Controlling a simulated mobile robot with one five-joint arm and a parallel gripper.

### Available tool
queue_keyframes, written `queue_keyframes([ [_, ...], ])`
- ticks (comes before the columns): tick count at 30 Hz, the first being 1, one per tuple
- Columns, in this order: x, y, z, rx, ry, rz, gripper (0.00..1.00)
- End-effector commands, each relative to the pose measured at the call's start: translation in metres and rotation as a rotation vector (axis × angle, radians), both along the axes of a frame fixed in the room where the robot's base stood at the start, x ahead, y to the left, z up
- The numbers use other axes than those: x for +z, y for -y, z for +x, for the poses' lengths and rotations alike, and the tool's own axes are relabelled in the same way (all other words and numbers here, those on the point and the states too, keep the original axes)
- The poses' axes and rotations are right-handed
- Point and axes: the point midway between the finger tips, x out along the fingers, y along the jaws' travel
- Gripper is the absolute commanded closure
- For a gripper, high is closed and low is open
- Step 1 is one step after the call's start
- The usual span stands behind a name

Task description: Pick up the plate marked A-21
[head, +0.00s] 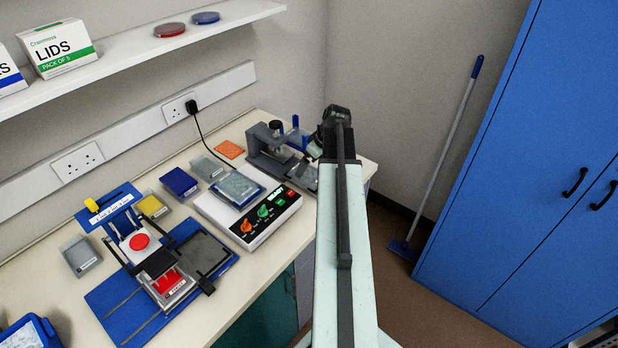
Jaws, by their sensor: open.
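Several labelled plates stand on the bench: a grey one (80,256) at the left, a yellow one (152,206), a dark blue one (180,183) and a grey one (208,167). Another plate (237,187) sits on the white instrument with coloured knobs (258,217). The labels are too small to read, so I cannot tell which plate is A-21. My gripper (318,142), at the far end of my raised arm, is open and mostly hidden by the arm. It is near the bench's right end, apart from these plates.
A blue-based device with a red disc (140,241) fills the front left bench. A grey microscope-like device (270,148) stands near my gripper. An orange mat (230,149) lies at the back. A blue cabinet (540,150) and a broom (440,160) are right; floor between is clear.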

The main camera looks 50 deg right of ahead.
Motion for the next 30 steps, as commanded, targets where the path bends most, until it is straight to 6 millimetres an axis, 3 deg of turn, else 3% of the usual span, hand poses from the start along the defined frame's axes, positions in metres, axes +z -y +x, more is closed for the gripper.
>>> queue_keyframes([
  [6,-0.042,0.0,0.013,0.0,0.0,0.0,0.0],
  [14,-0.043,-0.001,0.016,-0.001,0.0,0.0,0.0],
  [15,-0.043,0.0,0.016,-0.001,0.0,0.0,0.03],
  [17,-0.042,0.0,0.016,-0.001,0.0,0.0,0.19],
  [21,-0.042,0.0,0.016,-0.001,0.0,0.0,0.58],
  [22,-0.042,0.0,0.016,-0.002,0.0,0.001,0.62],
  [30,-0.04,0.0,0.015,-0.002,0.0,0.0,0.62],
])
